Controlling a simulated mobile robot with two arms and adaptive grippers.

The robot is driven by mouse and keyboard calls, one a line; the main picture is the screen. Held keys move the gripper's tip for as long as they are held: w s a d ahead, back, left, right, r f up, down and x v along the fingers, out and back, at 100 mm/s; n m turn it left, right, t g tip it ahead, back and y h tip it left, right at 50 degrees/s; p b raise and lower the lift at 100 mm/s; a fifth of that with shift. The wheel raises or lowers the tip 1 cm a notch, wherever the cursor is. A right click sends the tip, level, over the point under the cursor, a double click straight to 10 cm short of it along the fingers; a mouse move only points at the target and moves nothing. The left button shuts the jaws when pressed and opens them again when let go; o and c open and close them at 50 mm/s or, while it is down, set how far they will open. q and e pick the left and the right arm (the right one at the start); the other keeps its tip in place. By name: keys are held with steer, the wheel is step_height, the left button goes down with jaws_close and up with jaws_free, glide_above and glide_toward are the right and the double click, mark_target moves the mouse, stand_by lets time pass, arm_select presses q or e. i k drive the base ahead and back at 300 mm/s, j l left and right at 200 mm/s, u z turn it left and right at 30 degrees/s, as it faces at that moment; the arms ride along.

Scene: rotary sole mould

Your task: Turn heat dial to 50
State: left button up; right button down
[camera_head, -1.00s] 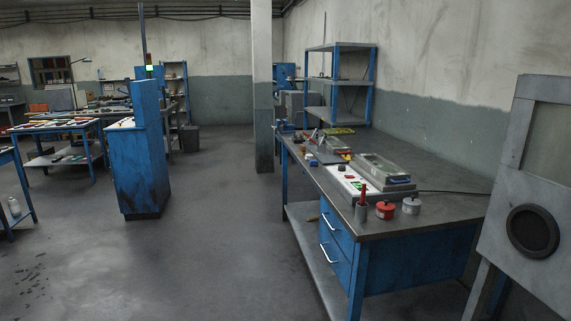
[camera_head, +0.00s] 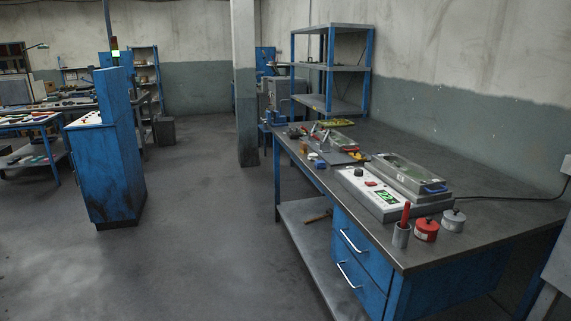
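A low white control box (camera_head: 375,195) with a grey tray-like mould unit (camera_head: 408,176) behind it sits on the workbench to the right. On the box's sloped face are a dark round knob (camera_head: 358,172), which looks like the heat dial, a red button (camera_head: 371,184) and a lit green display (camera_head: 387,197). The digits and the dial's pointer are too small to read surely. Neither of my grippers is in view, and nothing touches the box.
The workbench (camera_head: 480,215) has blue drawers (camera_head: 358,258) at its front. A grey cup with a red-handled tool (camera_head: 401,235), a red pot (camera_head: 426,230) and a grey pot (camera_head: 453,220) stand near its corner. A blue cabinet (camera_head: 112,170) stands left. The floor between is clear.

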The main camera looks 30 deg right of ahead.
mark_target(358, 172)
steer(key=i, duration=2.05)
steer(key=i+z, duration=0.35)
steer(key=i+j+z, duration=0.5)
steer(key=i+z, duration=0.2)
steer(key=i, duration=0.1)
